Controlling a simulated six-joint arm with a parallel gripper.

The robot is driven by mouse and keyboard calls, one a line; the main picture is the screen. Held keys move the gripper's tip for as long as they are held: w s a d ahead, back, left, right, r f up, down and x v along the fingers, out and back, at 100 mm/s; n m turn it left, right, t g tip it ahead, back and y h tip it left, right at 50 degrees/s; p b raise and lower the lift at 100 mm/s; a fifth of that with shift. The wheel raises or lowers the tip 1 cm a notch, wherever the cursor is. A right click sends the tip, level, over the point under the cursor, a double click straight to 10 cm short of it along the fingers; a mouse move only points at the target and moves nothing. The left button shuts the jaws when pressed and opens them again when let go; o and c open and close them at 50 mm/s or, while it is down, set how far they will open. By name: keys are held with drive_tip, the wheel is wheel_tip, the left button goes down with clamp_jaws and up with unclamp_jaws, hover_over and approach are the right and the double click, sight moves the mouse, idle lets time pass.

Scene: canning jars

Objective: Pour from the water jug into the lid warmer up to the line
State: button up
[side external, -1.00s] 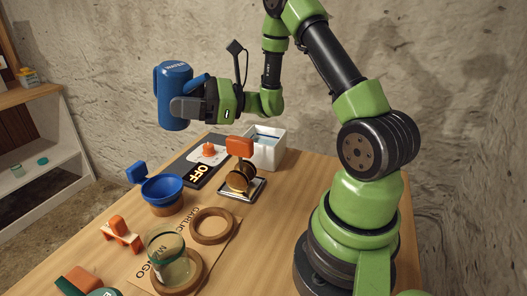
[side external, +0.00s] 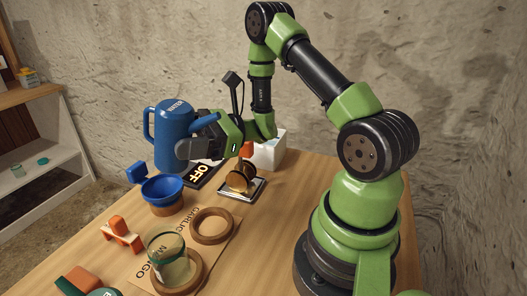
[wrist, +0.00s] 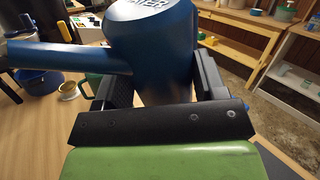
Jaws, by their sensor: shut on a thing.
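The blue water jug (side external: 175,140) is upright, held by my gripper (side external: 188,148) at its side. Its spout points right and its handle is on the left in the side view. I cannot tell whether its base is clear of the table. In the wrist view the jug (wrist: 155,50) stands between my fingers, with the spout reaching left. A white open-topped box (side external: 270,156), apparently the lid warmer, stands on the table behind and right of the jug. My gripper and wrist partly hide it, and its inside and line do not show now.
A blue funnel (side external: 162,189), an OFF panel (side external: 199,174) and gold lids (side external: 240,178) on a small tray stand near the jug. A glass jar (side external: 170,262), a wooden ring (side external: 211,226) and an orange stand (side external: 122,233) are nearer the front.

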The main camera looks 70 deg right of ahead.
sight(177, 103)
drive_tip(key=shift+r, duration=0.15)
wheel_tip(177, 103, up, 5)
drive_tip(key=shift+r, duration=0.1)
drive_tip(key=w+d+m+t+h, duration=0.3)
drive_tip(key=d+m+t+h, duration=0.15)
drive_tip(key=d+h, duration=0.4)
drive_tip(key=w+d+m+t+h, duration=0.2)
drive_tip(key=d+m+t+h, duration=0.2)
drive_tip(key=d+m+h, duration=0.4)
drive_tip(key=s+d+m+g+h, duration=0.45)
drive_tip(key=d+h, duration=0.25)
drive_tip(key=d, duration=0.4)
drive_tip(key=s+d+m+g+h, duration=0.3)
drive_tip(key=s+d+m+h, duration=0.15)
drive_tip(key=d+h, duration=0.45)
wheel_tip(177, 103, down, 12)
drive_tip(key=d, duration=0.1)
drive_tip(key=shift+s+d+f+y, duration=0.15)
drive_tip(key=shift+s+f+y, duration=0.1)
drive_tip(key=shift+y, duration=0.2)
